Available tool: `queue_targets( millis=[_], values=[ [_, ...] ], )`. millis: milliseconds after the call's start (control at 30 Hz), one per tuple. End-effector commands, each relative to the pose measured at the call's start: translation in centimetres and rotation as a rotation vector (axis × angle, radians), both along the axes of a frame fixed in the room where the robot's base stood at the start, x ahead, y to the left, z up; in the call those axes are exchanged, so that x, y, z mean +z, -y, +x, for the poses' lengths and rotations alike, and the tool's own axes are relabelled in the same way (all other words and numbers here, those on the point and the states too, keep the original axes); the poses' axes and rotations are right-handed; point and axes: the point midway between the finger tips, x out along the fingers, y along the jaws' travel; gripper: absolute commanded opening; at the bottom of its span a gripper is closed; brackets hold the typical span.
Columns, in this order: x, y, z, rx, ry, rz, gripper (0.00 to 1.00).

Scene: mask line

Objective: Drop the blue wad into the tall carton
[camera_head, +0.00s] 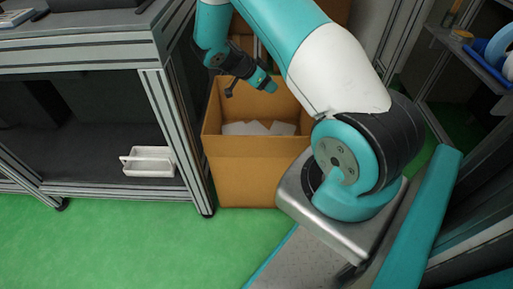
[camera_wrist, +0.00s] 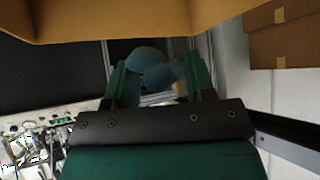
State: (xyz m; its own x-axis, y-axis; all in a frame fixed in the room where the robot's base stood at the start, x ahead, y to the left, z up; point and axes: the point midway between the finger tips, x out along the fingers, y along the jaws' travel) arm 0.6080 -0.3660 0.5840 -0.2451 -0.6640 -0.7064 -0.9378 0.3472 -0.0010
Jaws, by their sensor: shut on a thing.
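The tall carton (camera_head: 240,175) is a brown, open-topped cardboard box between the workbench frame and my arm, with white pieces inside. My gripper (camera_head: 268,86) is above the carton's opening, towards its back, in the head view. In the wrist view, my gripper (camera_wrist: 158,75) is shut on the blue wad (camera_wrist: 148,60), a dull blue lump between the two teal fingers. Brown cardboard, apparently the carton (camera_wrist: 120,22), spans the top of the wrist view. The wad cannot be made out in the head view.
A metal-framed workbench (camera_head: 80,55) stands left of the carton, with a white tray (camera_head: 149,161) on its lower shelf. The green floor (camera_head: 110,240) is clear at the front left.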

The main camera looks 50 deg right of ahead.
Motion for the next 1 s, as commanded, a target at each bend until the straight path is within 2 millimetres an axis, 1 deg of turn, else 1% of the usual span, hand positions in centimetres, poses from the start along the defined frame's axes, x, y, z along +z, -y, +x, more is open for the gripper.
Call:
queue_targets(
  millis=[167, 533, 667, 900, 933, 967, 1000],
  values=[
    [-1.1, 0.1, -0.1, -0.013, -0.001, 0.0, 0.28],
    [-5.5, 0.3, -0.2, -0.013, -0.002, 0.002, 0.28],
    [-6.1, 0.3, -0.2, -0.014, -0.001, 0.001, 0.28],
    [-6.0, 0.3, -0.2, -0.013, 0.0, 0.001, 0.28],
    [-6.0, 0.3, -0.2, -0.013, 0.0, 0.001, 0.52],
    [-6.0, 0.3, -0.2, -0.013, 0.0, 0.001, 0.59],
    [-6.0, 0.3, -0.2, -0.013, -0.001, 0.001, 0.68]
  ],
)
